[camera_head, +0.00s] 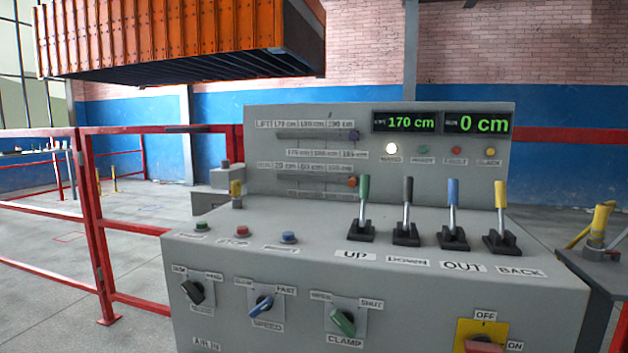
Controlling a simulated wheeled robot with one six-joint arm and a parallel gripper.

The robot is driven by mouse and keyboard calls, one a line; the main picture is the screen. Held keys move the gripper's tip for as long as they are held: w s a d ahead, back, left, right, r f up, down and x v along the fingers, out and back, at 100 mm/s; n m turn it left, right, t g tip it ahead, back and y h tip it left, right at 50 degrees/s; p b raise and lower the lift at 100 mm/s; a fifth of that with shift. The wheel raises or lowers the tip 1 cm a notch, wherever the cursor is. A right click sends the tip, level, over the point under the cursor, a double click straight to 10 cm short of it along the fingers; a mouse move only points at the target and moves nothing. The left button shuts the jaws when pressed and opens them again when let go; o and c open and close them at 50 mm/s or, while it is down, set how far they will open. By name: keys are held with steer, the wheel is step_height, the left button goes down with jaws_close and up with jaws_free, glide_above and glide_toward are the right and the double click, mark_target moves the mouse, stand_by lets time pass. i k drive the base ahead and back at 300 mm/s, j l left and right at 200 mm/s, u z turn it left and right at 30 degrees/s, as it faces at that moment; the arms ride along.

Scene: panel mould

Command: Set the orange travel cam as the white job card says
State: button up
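The orange travel cam (352,182) is a small knob at the right end of the lower slotted rail on the grey console's upright panel (380,185). Printed scale labels sit above and below that rail; the lower ones are too small to read surely. I cannot make out a white job card in this view. My gripper is not in view.
Green, black, blue and yellow levers (453,205) stand on the console top, right of the orange cam's rail. Displays read 170 cm (404,122) and 0 cm (478,123). A white lamp (391,148) is lit. Red railings (95,225) stand left; an orange panelled mould (160,40) hangs above.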

mark_target(352, 182)
steer(key=i+l, duration=0.4)
steer(key=i, duration=0.15)
steer(key=i+l+u, duration=0.1)
steer(key=i+l, duration=0.25)
steer(key=i, duration=0.15)
